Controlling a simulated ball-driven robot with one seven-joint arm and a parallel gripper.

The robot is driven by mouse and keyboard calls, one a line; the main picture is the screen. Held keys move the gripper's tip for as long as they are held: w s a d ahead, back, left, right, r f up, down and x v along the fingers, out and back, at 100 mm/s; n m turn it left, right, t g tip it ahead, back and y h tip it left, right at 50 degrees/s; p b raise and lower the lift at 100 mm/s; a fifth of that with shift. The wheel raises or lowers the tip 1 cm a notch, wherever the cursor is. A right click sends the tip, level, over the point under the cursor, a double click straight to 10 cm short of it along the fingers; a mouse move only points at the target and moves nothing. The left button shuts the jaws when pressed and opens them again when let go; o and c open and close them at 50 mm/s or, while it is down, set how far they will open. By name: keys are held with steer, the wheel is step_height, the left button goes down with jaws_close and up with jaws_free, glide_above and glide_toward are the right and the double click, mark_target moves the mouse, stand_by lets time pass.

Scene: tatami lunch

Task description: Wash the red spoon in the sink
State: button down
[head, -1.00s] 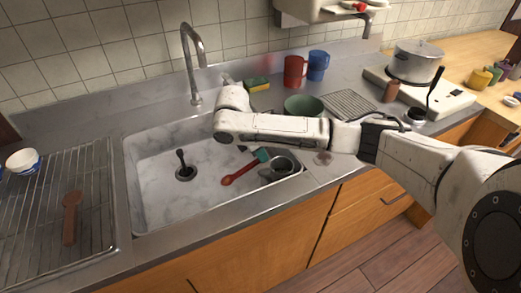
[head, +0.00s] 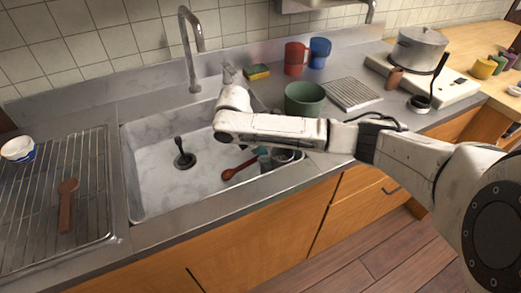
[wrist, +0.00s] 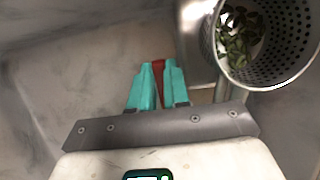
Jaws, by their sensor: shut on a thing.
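The red spoon (head: 240,168) is low in the right part of the white-grey sink (head: 150,196). In the head view its bowl end points left and my arm hides part of the handle. My gripper (head: 263,153) has teal fingers. In the wrist view my gripper (wrist: 158,80) is shut on the red spoon's handle (wrist: 158,68), which shows as a thin red strip between the fingertips. I cannot tell whether the spoon touches the sink floor. The faucet (head: 190,50) rises behind the sink, left of my gripper.
A perforated metal strainer (wrist: 292,72) with leaves is close right of my gripper. A green bowl (head: 305,100), red mug (head: 296,60) and blue mug (head: 319,52) stand right. A drying rack (head: 95,190) holds a brown spoon (head: 67,205).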

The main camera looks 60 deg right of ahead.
stand_by(0.4)
steer(key=shift+w+a+p, duration=0.3)
steer(key=shift+a+p, duration=0.15)
steer(key=shift+a, duration=0.05)
step_height(320, 180, up, 14)
steer(key=p, duration=1.4)
steer(key=shift+r, duration=0.35)
stand_by(1.5)
